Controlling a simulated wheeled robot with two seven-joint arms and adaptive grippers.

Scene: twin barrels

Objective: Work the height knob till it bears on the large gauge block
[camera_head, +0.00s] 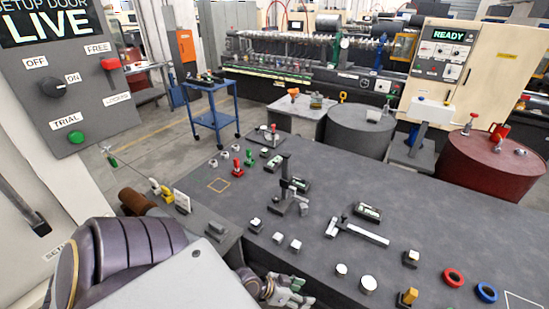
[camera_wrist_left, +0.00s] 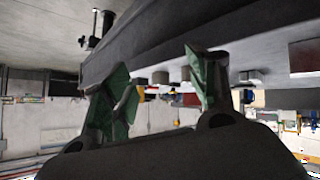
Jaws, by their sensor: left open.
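A dark height gauge (camera_head: 290,187) with an upright black column and a grey foot stands near the middle of the table; its knob is too small to make out. Small pale metal blocks stand in front of it, among them a left one (camera_head: 255,225) and a right one (camera_head: 295,245). I cannot tell which is the large gauge block. My left gripper (camera_head: 298,291) is low at the front edge of the table, apart from the gauge. In the left wrist view its green-padded fingers (camera_wrist_left: 163,78) are spread with nothing between them. My right gripper is not in view.
The dark table (camera_head: 440,220) also holds a caliper (camera_head: 357,232), a red ring (camera_head: 453,277), a blue ring (camera_head: 486,292) and red pieces (camera_head: 237,168). A control panel (camera_head: 70,75) stands at left. The table's edge (camera_wrist_left: 190,38) lies close to my left fingers.

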